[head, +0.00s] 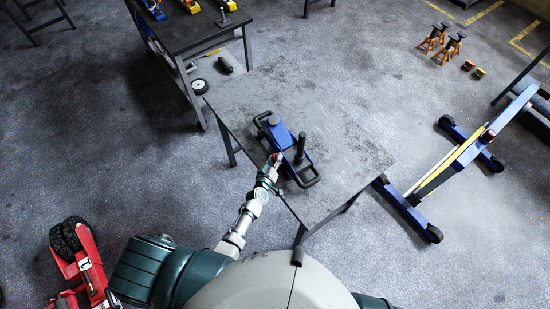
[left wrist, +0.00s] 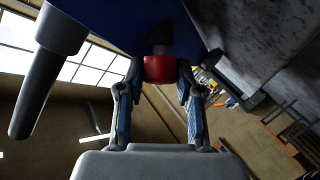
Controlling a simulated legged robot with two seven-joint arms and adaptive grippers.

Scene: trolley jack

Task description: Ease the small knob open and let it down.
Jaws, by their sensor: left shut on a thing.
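A blue trolley jack (head: 285,145) sits on the grey table, with a dark upright handle socket (head: 300,148) near its front. A small red knob (left wrist: 160,69) shows in the left wrist view, below the jack's blue side (left wrist: 120,25). My left gripper (head: 274,160) reaches the jack's near left side. In the left wrist view its two fingers (left wrist: 160,82) are on either side of the red knob and shut on it. A dark grey cylinder (left wrist: 45,75) sticks out at the left of that view. My right gripper is not seen.
The grey table (head: 345,150) has bare room right of the jack. A workbench (head: 190,30) with blue and yellow items stands behind it. A blue wheeled lift (head: 440,165) is at right, orange stands (head: 440,42) at back right, a red machine (head: 85,265) at lower left.

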